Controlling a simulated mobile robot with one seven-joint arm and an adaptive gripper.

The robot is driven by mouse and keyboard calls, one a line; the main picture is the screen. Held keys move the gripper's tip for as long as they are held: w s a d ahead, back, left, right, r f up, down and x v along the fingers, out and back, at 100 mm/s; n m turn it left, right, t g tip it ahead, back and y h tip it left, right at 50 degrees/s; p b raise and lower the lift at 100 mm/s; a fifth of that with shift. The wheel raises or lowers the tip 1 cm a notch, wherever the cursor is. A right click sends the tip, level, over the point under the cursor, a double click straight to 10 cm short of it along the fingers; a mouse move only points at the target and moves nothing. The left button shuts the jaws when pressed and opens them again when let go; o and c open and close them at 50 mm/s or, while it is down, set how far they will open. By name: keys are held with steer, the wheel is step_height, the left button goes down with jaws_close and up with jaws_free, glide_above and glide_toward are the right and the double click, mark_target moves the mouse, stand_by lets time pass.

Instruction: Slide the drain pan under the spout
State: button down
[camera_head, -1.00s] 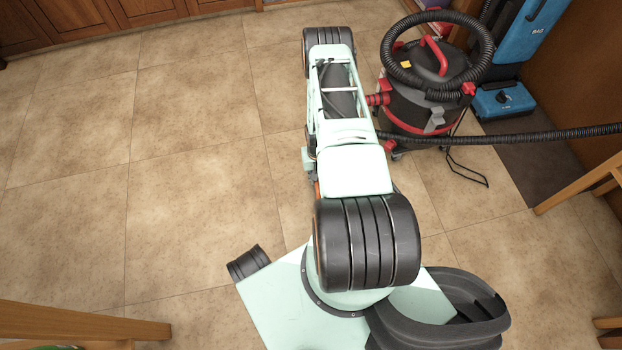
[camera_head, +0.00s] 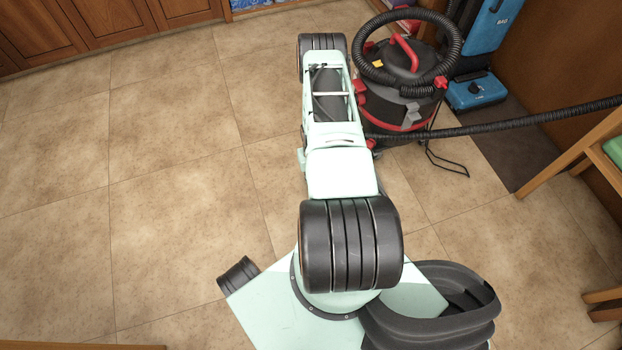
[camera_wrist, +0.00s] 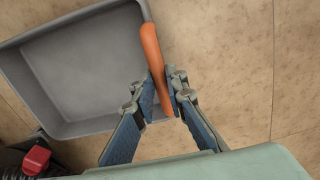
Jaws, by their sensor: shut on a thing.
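The drain pan is a grey, shallow, rectangular tray (camera_wrist: 85,75) on the tiled floor in the upper left of the wrist view. It looks empty. An orange handle (camera_wrist: 150,50) runs along its right edge. My gripper (camera_wrist: 161,90) is shut on this handle, with one blue-padded finger on each side. In the head view my arm hides the pan and my gripper. A black and red wet vacuum (camera_head: 405,100) stands beyond my arm, with red fittings (camera_head: 361,92) low on its left side. I cannot tell which fitting is the spout. Part of a red fitting (camera_wrist: 37,158) shows lower left in the wrist view.
A black hose (camera_head: 500,127) runs right from the vacuum. A blue upright cleaner (camera_head: 476,90) stands on a dark mat (camera_head: 507,150) behind it. Wooden furniture (camera_head: 570,150) is at the right and cabinets (camera_head: 110,30) are at the back left. The floor (camera_head: 170,190) at left is clear.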

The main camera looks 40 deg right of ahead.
steer(key=c, duration=1.8)
jaws_free()
steer(key=shift+c, duration=0.2)
step_height(320, 180, up, 12)
